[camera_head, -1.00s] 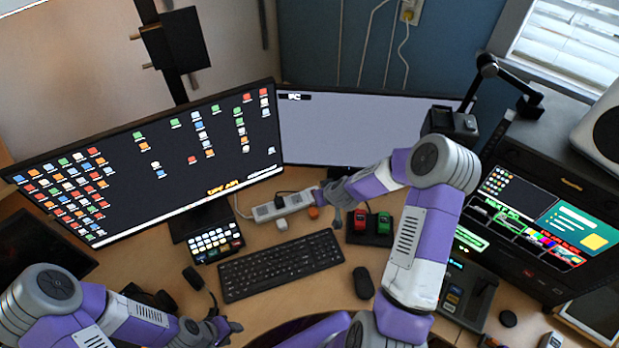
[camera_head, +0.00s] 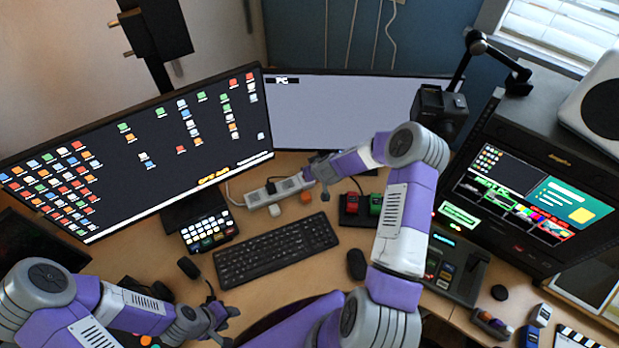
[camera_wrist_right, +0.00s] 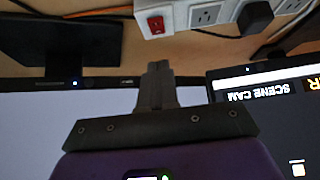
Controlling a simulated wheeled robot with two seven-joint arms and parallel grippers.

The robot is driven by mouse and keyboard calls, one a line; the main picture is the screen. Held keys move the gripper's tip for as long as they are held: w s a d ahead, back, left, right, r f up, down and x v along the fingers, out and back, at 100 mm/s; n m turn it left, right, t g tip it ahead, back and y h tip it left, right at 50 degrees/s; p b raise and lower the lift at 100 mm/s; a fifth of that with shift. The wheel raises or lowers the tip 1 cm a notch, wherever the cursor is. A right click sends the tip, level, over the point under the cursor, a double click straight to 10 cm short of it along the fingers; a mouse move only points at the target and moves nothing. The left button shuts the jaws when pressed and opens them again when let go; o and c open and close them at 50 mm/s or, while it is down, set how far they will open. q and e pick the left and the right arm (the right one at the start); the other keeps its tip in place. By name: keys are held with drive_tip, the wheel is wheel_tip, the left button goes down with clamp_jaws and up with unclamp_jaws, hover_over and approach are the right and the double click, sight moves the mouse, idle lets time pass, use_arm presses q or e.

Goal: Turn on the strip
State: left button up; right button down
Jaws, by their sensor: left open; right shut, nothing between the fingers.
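The power strip (camera_head: 268,196) is white and lies on the desk below the gap between the two monitors. In the right wrist view the strip (camera_wrist_right: 180,12) crosses the top edge, with a red rocker switch (camera_wrist_right: 157,24) at its end and outlets beyond. My right gripper (camera_head: 323,192) is at the right end of the strip. In the wrist view its shut, empty fingers (camera_wrist_right: 157,66) point at the switch, with a gap in the picture; contact is not visible. My left gripper (camera_head: 228,318) is open and empty near the desk's front, away from the strip.
A black plug (camera_wrist_right: 254,16) sits in the strip. An orange object (camera_head: 306,197) and a white block (camera_head: 275,210) lie in front of it. Red and green switches (camera_head: 375,205) stand to the right. A keyboard (camera_head: 275,250) and mouse (camera_head: 356,264) lie nearer.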

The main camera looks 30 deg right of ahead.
use_arm(q)
drive_tip(key=shift+f, duration=0.1)
use_arm(e)
drive_tip(key=x, duration=0.3)
drive_tip(key=shift+f, duration=0.2)
use_arm(q)
drive_tip(key=shift+f, duration=0.15)
use_arm(e)
drive_tip(key=shift+s+f, duration=0.2)
drive_tip(key=shift+f, duration=1.5)
use_arm(q)
drive_tip(key=shift+f+b, duration=0.1)
drive_tip(key=shift+b, duration=0.25)
use_arm(e)
drive_tip(key=shift+s, duration=0.1)
use_arm(q)
drive_tip(key=shift+f+b, duration=0.65)
use_arm(e)
drive_tip(key=shift+s+f, duration=0.1)
drive_tip(key=shift+f, duration=0.45)
use_arm(q)
drive_tip(key=shift+r, duration=0.25)
use_arm(e)
drive_tip(key=shift+r, duration=0.2)
use_arm(q)
drive_tip(key=shift+p, duration=0.3)
use_arm(e)
drive_tip(key=shift+r, duration=0.1)
